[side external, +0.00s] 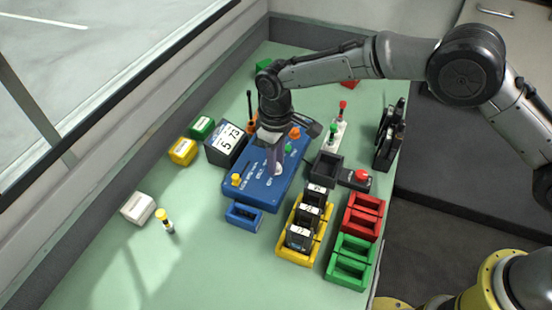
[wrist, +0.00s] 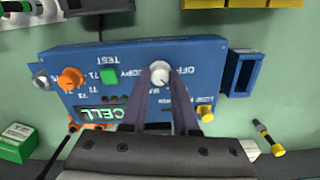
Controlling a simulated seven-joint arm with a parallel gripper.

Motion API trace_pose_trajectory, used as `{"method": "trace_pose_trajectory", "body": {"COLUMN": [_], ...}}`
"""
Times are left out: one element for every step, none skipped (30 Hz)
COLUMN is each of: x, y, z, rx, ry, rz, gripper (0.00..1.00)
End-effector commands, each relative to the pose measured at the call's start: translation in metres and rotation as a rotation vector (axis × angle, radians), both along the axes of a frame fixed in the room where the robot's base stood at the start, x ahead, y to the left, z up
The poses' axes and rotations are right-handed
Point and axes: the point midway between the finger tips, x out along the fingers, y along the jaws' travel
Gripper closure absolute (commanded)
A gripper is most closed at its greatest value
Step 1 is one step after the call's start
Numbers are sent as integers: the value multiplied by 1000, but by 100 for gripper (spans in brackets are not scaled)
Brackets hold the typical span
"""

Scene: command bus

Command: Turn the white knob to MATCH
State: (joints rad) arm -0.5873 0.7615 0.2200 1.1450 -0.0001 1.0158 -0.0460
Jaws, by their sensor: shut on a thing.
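The white knob (wrist: 160,72) sits on the blue panel (wrist: 215,62), with labels around it, among them OFF and COPY; the label toward my gripper is partly covered. My gripper (wrist: 160,82) reaches the knob from above, with its two fingers closed on the knob's sides. In the side external view my gripper (side external: 277,165) points down at the white knob (side external: 279,171) on the panel's near right part. I cannot tell which label the knob's mark points to.
The panel also has an orange knob (wrist: 70,78), a green button (wrist: 109,74), a yellow knob (wrist: 206,113) and a CELL display (wrist: 100,115). A meter box (side external: 226,147) stands at its left. Yellow (side external: 293,255), red (side external: 364,215) and green (side external: 350,262) racks stand nearby. The table's front left is mostly clear.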

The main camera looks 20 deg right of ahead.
Motion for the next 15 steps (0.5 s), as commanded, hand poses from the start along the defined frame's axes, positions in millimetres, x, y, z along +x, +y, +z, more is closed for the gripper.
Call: {"method": "trace_pose_trajectory", "body": {"x": [0,0,0,0,0,0,0,0,0,0,0,1,1,1,1], "y": [0,0,0,0,0,0,0,0,0,0,0,0,0,0,0], "z": [1,1,1,1,1,1,1,1,1,1,1,1,1,1,1], "rx": [1,1,1,1,1,1,1,1,1,1,1,2,2,2,2], "ry": [-2,-2,-2,-2,-2,-2,-2,-2,-2,-2,-2,-3,-3,-3,-2], "rz": [-45,-74,-111,-140,-169,-206,-235,-263,-301,-330,-358,-396,-425,-453,-491], "gripper": [100,100,100,100,100,100,100,100,100,100,100,100,100,100,100]}}
